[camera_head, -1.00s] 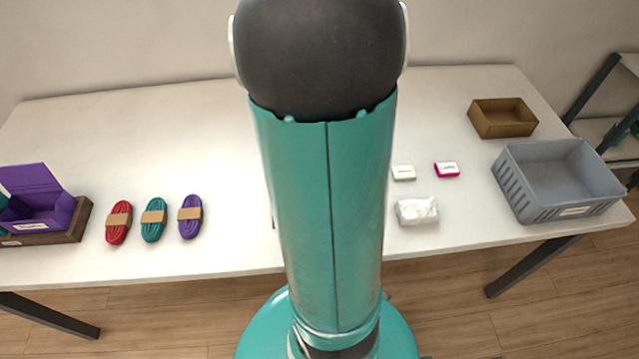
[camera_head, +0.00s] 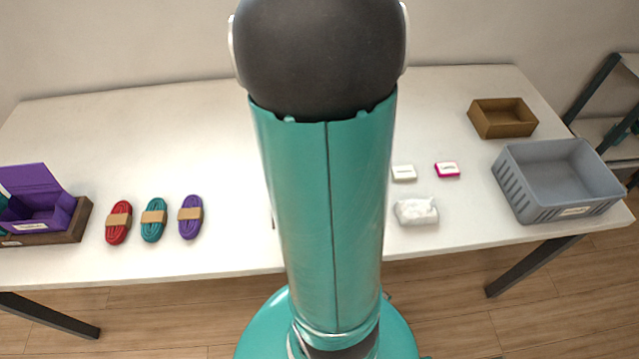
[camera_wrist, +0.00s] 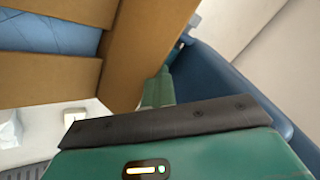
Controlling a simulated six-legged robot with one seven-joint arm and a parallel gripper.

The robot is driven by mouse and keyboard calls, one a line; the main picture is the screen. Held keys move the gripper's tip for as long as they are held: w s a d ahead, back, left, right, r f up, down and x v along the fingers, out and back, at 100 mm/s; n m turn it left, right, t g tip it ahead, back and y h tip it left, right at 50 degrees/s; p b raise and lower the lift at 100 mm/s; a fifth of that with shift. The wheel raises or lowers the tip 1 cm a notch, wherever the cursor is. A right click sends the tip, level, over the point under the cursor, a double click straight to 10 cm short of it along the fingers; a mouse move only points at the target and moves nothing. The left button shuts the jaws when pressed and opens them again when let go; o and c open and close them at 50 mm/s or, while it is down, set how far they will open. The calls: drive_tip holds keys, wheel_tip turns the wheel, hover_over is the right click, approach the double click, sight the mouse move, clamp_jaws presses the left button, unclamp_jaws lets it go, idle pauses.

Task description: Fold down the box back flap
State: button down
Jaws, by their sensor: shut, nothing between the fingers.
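The cardboard box shows only in the wrist view, where a brown panel (camera_wrist: 45,79) borders its opening and blue contents (camera_wrist: 50,36) lie inside. A wide brown flap (camera_wrist: 150,42) stands out from the box in the upper middle. I cannot tell for certain which flap it is. My gripper (camera_wrist: 158,90) is shut and empty, its green tip close by the lower right edge of that flap. I cannot tell whether they touch. In the head view my own arm hides the box and the gripper.
In the head view, red (camera_head: 119,222), teal (camera_head: 153,219) and purple (camera_head: 190,217) cord bundles lie at the table's left, near a purple box (camera_head: 40,215). A white packet (camera_head: 416,211), small boxes, a grey bin (camera_head: 510,185) and a brown tray (camera_head: 503,128) are at right.

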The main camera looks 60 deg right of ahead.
drive_tip(key=shift+s+a+f, duration=0.4)
drive_tip(key=shift+a+f, duration=0.2)
drive_tip(key=shift+f, duration=0.2)
drive_tip(key=shift+w+d+r, duration=0.2)
drive_tip(key=shift+r, duration=0.5)
drive_tip(key=shift+d+v, duration=0.2)
drive_tip(key=shift+v, duration=1.4)
drive_tip(key=shift+s+a+r, duration=0.5)
drive_tip(key=shift+r, duration=0.1)
